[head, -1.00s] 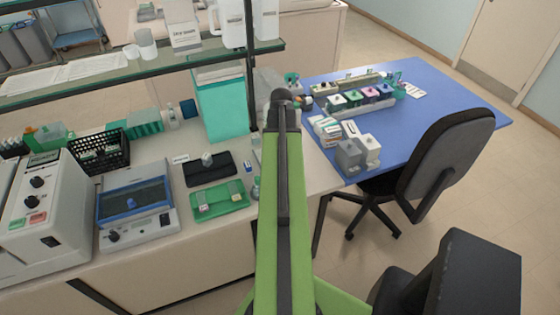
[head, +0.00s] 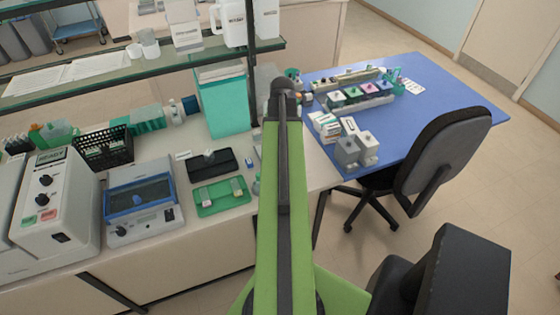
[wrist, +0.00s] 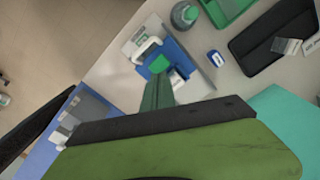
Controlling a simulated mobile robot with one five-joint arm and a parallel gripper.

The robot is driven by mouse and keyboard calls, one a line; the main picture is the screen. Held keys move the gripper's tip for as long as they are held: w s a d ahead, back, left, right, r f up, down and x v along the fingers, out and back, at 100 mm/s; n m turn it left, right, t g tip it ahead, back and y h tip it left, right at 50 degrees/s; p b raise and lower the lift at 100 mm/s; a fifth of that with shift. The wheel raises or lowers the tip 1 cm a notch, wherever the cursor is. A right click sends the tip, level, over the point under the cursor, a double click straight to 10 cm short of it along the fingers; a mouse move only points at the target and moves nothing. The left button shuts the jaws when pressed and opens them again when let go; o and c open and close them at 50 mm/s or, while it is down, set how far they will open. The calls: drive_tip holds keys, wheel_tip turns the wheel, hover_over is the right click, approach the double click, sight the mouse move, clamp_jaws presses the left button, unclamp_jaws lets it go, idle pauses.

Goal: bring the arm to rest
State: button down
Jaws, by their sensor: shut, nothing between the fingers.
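In the head view the fingers are hidden behind the arm.
A green tray (head: 217,208) and a black tray (head: 207,173) lie left of my arm. A teal box (head: 223,103) stands behind them, under a glass shelf (head: 120,72). Grey containers (head: 348,152) stand on the blue table. An office chair (head: 440,150) is at right.

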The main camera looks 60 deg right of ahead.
drive_tip(key=w+a+f+n+b, duration=0.2)
drive_tip(key=w+a, duration=0.5)
drive_tip(key=a, duration=0.5)
drive_tip(key=w+a+f+n+b, duration=0.2)
drive_tip(key=w+a+n, duration=0.2)
drive_tip(key=w+a, duration=0.3)
drive_tip(key=w+a+f+n+b, duration=0.3)
drive_tip(key=w+a, duration=0.4)
drive_tip(key=a, duration=1)
drive_tip(key=shift+w+a+f+n, duration=0.15)
drive_tip(key=shift+a+n, duration=0.1)
drive_tip(key=shift+n, duration=0.15)
drive_tip(key=a+n, duration=0.1)
drive_tip(key=a, duration=0.3)
drive_tip(key=a+f+n+b, duration=0.1)
drive_tip(key=a, duration=0.4)
drive_tip(key=a+n, duration=0.1)
drive_tip(key=a, duration=0.4)
drive_tip(key=shift+w+f+b, duration=0.2)
drive_tip(key=shift+b, duration=0.15)
